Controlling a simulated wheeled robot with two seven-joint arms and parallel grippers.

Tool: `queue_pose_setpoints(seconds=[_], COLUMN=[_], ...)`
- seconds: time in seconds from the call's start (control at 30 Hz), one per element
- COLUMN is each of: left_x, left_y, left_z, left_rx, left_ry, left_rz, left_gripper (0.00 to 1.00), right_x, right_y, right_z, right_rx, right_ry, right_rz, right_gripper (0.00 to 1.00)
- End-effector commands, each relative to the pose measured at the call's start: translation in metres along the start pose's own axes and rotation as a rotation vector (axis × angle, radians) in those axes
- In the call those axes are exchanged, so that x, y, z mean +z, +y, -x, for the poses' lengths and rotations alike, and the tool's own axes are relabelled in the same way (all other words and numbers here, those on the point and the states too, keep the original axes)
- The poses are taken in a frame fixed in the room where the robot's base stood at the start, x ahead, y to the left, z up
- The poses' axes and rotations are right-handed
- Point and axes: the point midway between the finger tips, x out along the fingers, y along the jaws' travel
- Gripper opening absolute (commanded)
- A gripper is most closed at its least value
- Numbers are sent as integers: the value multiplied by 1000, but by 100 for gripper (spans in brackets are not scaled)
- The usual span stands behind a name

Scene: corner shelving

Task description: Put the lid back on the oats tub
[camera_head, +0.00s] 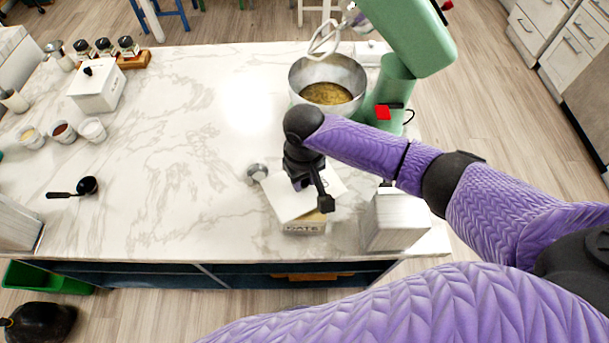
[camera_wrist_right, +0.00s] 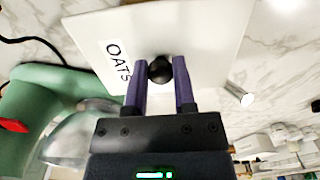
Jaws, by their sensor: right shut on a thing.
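The oats tub (camera_head: 303,228) stands near the front edge of the marble counter, its label facing front. Its white square lid (camera_head: 285,204) is over it in the head view, turned relative to the tub, with a tan strip showing at the tub's right rim. My right gripper (camera_head: 311,190) is above the lid. In the right wrist view, my right gripper (camera_wrist_right: 160,80) is shut on the black knob (camera_wrist_right: 160,69) of the lid (camera_wrist_right: 205,30). An OATS label (camera_wrist_right: 117,62) shows at the lid's edge. Whether the lid touches the tub is unclear. My left gripper is out of view.
A white container (camera_head: 396,222) stands close right of the tub. A small metal cup (camera_head: 257,173) is just left of the lid. Behind are a metal bowl (camera_head: 345,75) and a green mixer (camera_head: 393,85). A black scoop (camera_head: 86,186) lies left; the counter's middle is clear.

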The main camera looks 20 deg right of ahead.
Motion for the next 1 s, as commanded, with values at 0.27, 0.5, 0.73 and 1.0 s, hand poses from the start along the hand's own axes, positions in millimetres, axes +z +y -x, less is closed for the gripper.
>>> queue_pose_setpoints(seconds=[0.27, 0.5, 0.73, 1.0], left_x=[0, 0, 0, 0], left_y=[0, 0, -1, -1], left_z=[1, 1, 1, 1], left_rx=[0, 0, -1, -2], left_ry=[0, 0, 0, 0], left_rz=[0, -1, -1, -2], left_gripper=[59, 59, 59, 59], right_x=[0, 0, 0, 0], right_y=[0, 0, 0, 0], right_z=[0, 0, 0, 0], right_rx=[0, 0, 0, 0], right_ry=[0, 0, 0, 0], right_rz=[0, 0, 0, 0], right_gripper=[0, 58, 74, 100])
